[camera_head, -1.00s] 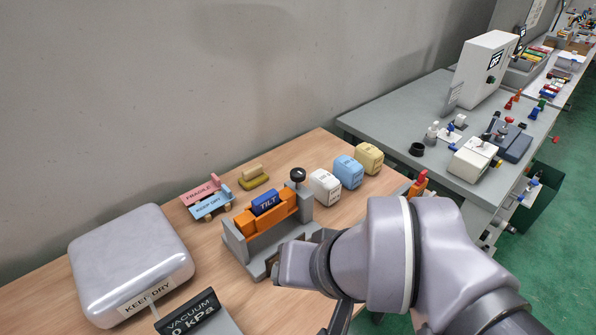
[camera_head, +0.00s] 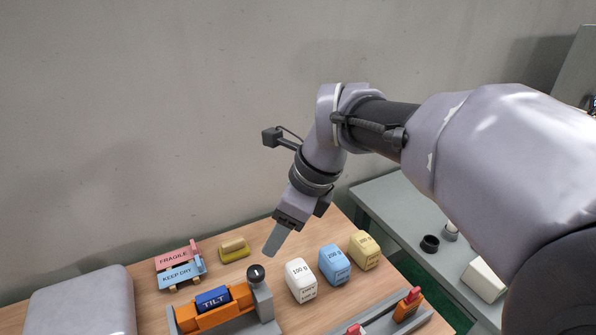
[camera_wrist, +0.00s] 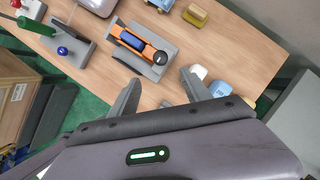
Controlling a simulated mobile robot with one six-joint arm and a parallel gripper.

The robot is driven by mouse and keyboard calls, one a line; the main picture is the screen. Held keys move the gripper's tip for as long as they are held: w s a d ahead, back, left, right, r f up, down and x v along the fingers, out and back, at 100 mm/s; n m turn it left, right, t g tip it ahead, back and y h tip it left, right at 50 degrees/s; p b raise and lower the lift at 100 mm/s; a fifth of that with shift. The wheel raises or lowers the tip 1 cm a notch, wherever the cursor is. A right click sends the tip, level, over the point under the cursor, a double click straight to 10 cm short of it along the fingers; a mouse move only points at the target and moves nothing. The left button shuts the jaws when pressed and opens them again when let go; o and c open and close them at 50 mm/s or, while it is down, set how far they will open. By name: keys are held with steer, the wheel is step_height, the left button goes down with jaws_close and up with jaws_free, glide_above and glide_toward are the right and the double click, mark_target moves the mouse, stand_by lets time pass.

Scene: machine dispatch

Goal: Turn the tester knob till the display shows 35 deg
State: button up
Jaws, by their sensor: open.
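The tester has a grey frame, an orange bar (camera_head: 187,317) and a blue block marked TILT (camera_head: 213,298). Its dark round knob (camera_head: 256,272) tops a grey post at the tester's right end. The knob also shows in the wrist view (camera_wrist: 160,57), just beyond my fingertips. No degree reading is legible in either view. My gripper (camera_head: 272,247) hangs from above, near and above the knob in the head view. In the wrist view my gripper (camera_wrist: 159,77) has its two fingers spread with nothing between them.
White (camera_head: 300,280), blue (camera_head: 334,264) and yellow (camera_head: 364,250) weights stand right of the knob. FRAGILE (camera_head: 173,257) and KEEP DRY (camera_head: 180,276) stamps and a yellow block (camera_head: 234,249) lie behind. A grey case (camera_head: 82,302) is at left.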

mark_target(256, 271)
steer(key=b+x, duration=0.4)
steer(key=x, duration=1)
steer(key=shift+a+f+b, duration=0.1)
steer(key=shift+f+b, duration=0.25)
steer(key=shift+b, duration=0.05)
jaws_close()
